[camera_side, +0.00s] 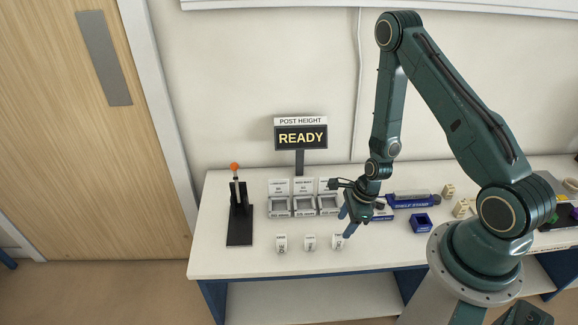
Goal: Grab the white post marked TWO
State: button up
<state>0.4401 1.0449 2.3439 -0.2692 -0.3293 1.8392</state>
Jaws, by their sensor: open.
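Three small white posts stand in a row near the front of the white table: a left one (281,243), a middle one (309,242) and a right one (337,242). Each has dark lettering on its face, too small for me to read surely, so I cannot tell which is marked TWO. My gripper (346,223) is open and points down above and close to the right post. Its fingers partly overlap that post's top edge in this view. I see nothing between the fingers, and I cannot tell its exact height above the table.
Behind the posts are several grey labelled trays (305,206). A black stand with an orange-knobbed lever (238,205) is at left. A display (301,138) reads POST HEIGHT, READY. A blue square holder (420,222) lies to the right. The table's front left is clear.

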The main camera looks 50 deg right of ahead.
aim_at(339, 235)
jog(key=shift+x, duration=1.6)
jog(key=shift+x, duration=2.6)
jog(key=shift+s, duration=0.15)
jog(key=shift+c, duration=0.4)
jog(key=c, duration=1)
